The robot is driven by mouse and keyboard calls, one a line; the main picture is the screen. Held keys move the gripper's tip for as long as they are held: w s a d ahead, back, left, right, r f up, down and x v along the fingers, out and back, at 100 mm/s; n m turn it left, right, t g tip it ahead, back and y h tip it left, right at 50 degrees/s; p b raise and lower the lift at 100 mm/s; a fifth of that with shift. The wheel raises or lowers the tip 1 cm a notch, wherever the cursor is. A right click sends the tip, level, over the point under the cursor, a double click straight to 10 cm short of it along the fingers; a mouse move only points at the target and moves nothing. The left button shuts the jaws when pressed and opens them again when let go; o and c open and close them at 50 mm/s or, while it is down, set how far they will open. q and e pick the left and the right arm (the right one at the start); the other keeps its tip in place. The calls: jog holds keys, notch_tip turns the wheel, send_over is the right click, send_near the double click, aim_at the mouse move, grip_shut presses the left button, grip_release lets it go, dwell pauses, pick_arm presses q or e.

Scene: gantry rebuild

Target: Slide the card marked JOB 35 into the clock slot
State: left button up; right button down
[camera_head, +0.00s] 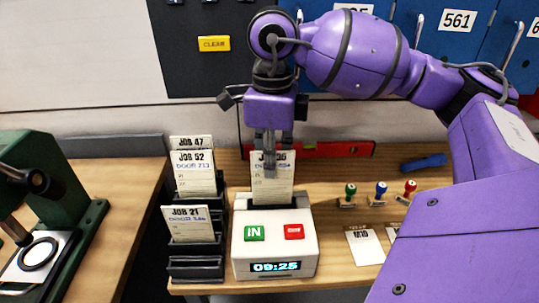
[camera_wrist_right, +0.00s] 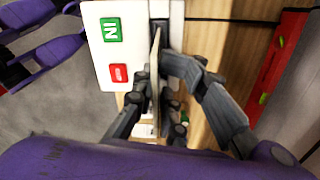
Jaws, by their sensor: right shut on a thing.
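My right gripper (camera_head: 270,170) is shut on a white card (camera_head: 286,182), held upright over the time clock (camera_head: 275,258). The fingers cover the middle of the card's print; "JOB" and a number that looks like 35 show in part. The card's lower edge is at the dark slot on top of the white clock; I cannot tell how far inside it is. In the right wrist view the card (camera_wrist_right: 154,62) shows edge-on between the fingers (camera_wrist_right: 165,85), lined up with the clock's slot (camera_wrist_right: 159,28). My left gripper is not in view.
A dark rack (camera_head: 195,264) left of the clock holds cards JOB 47, JOB 52 and JOB 21 (camera_head: 188,224). A red level (camera_head: 340,150) lies behind; a green press (camera_head: 40,185) stands far left.

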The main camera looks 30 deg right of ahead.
jog(key=shift+f+b, duration=0.4)
jog(key=shift+f, duration=0.75)
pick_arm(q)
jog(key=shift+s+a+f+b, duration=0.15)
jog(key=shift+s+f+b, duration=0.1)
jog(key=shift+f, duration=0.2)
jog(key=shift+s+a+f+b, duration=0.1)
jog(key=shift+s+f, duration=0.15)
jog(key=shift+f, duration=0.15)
pick_arm(e)
jog(key=shift+f, duration=0.75)
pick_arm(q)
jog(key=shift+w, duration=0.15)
pick_arm(e)
jog(key=c, duration=1.5)
grip_release()
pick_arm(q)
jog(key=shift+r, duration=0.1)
pick_arm(e)
notch_tip(320, 180, up, 12)
send_over(271, 189)
jog(key=shift+w+d, duration=0.3)
jog(key=shift+w, duration=0.1)
jog(key=shift+f, duration=0.1)
